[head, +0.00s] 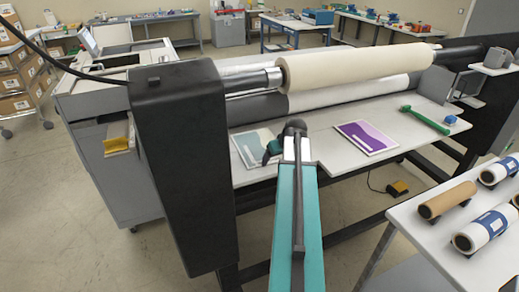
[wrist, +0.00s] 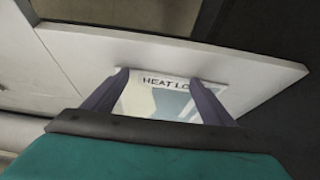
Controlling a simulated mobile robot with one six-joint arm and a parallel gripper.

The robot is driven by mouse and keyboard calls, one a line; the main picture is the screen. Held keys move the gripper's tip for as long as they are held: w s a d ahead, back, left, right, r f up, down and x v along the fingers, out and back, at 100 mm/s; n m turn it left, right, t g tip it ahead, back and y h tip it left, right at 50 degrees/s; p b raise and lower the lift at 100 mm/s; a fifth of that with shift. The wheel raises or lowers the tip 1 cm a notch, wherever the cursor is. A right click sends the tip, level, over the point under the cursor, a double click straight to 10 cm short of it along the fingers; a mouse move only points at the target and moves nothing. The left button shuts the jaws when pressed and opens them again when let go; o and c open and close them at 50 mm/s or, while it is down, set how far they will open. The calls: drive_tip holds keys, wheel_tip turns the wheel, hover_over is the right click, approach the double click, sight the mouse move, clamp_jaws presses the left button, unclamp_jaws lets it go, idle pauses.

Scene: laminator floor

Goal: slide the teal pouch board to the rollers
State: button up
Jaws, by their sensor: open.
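The teal pouch board (head: 250,148) lies flat on the white feed table, left of a purple one. It has a pale border and grey-teal shapes. My gripper (head: 270,152) is over its right side in the head view, with my arm hiding part of that area. In the wrist view, my open gripper (wrist: 158,78) has its two dark fingers on either side of the board (wrist: 172,103), which shows between them with the lettering "HEAT LO" partly cut off. I cannot tell whether the fingers touch it. The rollers (head: 355,68) run along the table's far side.
The purple board (head: 366,137) lies to the right on the feed table (head: 315,140). A green-handled tool (head: 426,120) and a small blue item (head: 450,120) are farther right. A black machine end housing (head: 185,150) stands left. A side table (head: 455,190) with rolls is at right.

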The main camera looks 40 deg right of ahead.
sight(271, 161)
drive_tip(key=shift+w+d, duration=0.15)
drive_tip(key=shift+w, duration=0.4)
drive_tip(key=shift+s+f, duration=0.1)
drive_tip(key=shift+s, duration=0.15)
idle(0.7)
drive_tip(key=shift+w+a, duration=0.3)
drive_tip(key=shift+a, duration=0.4)
drive_tip(key=shift+w+d+b, duration=0.15)
drive_tip(key=shift+w+d, duration=0.15)
drive_tip(key=shift+w, duration=0.35)
drive_tip(key=shift+w+d+b, duration=0.15)
drive_tip(key=shift+w+d, duration=0.1)
drive_tip(key=shift+w, duration=0.4)
idle(1.7)
drive_tip(key=shift+s+a, duration=0.1)
drive_tip(key=shift+s, duration=0.1)
idle(0.5)
drive_tip(key=shift+w+a, duration=0.2)
drive_tip(key=shift+a, duration=0.2)
idle(0.5)
drive_tip(key=shift+w+d, duration=0.1)
drive_tip(key=shift+w, duration=0.2)
idle(0.9)
